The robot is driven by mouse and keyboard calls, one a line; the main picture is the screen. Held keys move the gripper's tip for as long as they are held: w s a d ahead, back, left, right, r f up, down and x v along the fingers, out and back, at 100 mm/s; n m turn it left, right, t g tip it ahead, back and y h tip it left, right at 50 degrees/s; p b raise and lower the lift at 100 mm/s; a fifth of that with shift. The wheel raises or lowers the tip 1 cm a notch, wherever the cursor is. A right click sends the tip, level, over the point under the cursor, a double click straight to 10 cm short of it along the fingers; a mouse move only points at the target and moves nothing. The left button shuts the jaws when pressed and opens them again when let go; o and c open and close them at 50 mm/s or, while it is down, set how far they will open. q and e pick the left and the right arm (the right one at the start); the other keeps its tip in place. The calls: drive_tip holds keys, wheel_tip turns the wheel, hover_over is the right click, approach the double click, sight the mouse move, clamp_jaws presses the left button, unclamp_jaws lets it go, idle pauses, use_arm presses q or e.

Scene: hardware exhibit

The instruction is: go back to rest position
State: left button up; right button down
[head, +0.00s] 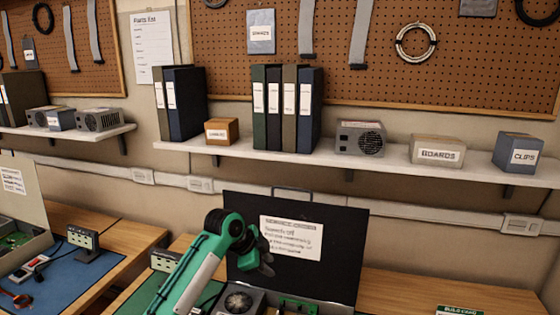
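My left arm is green and pale grey and rises from the bottom edge of the head view. My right gripper is outside the view.
The black open lid (345,258) stands behind a case with a fan unit (238,301). A wall shelf (300,153) with binders and boxes runs above. The right bench top (410,290) looks mostly clear.

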use_arm(q)
drive_tip(key=s+a+f+n, duration=0.2)
drive_tip(key=s+f, duration=0.4)
drive_tip(key=s, duration=0.1)
drive_tip(key=s+a+f+n+y, duration=0.1)
drive_tip(key=s+a+f+n, duration=0.1)
drive_tip(key=s+f, duration=0.3)
drive_tip(key=s+a+f+n, duration=0.3)
drive_tip(key=s+f, duration=0.3)
drive_tip(key=s, duration=0.2)
drive_tip(key=shift+s+f+n, duration=0.3)
drive_tip(key=shift+f+n, duration=0.05)
drive_tip(key=shift+n, duration=0.05)
drive_tip(key=s+a+f+n+y, duration=0.15)
drive_tip(key=s+a+n, duration=0.35)
drive_tip(key=s, duration=0.7)
drive_tip(key=s+a+n+y, duration=0.3)
drive_tip(key=s+a, duration=0.4)
drive_tip(key=s, duration=0.5)
wheel_tip(320, 180, down, 31)
drive_tip(key=g, duration=0.1)
drive_tip(key=s+a+f, duration=0.2)
drive_tip(key=s+f, duration=0.7)
drive_tip(key=s, duration=0.1)
drive_tip(key=s+a+f+g, duration=0.1)
drive_tip(key=s+f, duration=0.9)
drive_tip(key=shift+a+f+g, duration=0.15)
drive_tip(key=shift+a+g, duration=0.15)
drive_tip(key=shift+a, duration=0.05)
